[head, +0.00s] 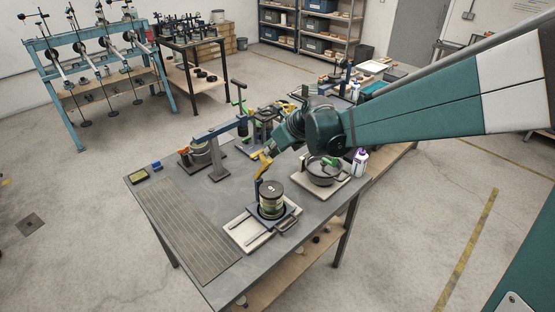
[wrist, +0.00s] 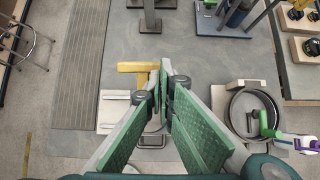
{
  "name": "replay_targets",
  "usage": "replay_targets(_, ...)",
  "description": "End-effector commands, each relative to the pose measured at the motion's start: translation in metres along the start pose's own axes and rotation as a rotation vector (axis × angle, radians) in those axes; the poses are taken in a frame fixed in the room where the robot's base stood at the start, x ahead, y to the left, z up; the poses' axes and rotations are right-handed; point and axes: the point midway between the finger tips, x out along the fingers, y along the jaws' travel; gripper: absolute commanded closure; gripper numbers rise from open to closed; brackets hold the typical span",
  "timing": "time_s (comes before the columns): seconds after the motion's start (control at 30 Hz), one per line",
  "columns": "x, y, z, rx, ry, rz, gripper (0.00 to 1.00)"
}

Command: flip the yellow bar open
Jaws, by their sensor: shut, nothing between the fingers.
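My gripper (wrist: 165,70) is shut and empty at the bar's upper end. My gripper (head: 268,152) also shows in the head view, above and beside the jar. I cannot tell whether it touches the bar. In the wrist view my fingers hide most of the jar.
A blue lever frame (head: 217,133) stands behind on the left. The slatted left strip of table (head: 185,225) is clear.

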Motion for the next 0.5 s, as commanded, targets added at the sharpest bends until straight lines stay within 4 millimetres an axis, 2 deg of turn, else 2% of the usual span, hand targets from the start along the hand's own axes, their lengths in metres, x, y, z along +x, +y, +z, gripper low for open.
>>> replay_targets(0.2,0.018,0.0,0.028,-0.002,0.0,0.0,1.0)
replay_targets(0.5,0.046,0.001,0.057,-0.001,0.0,0.001,1.0)
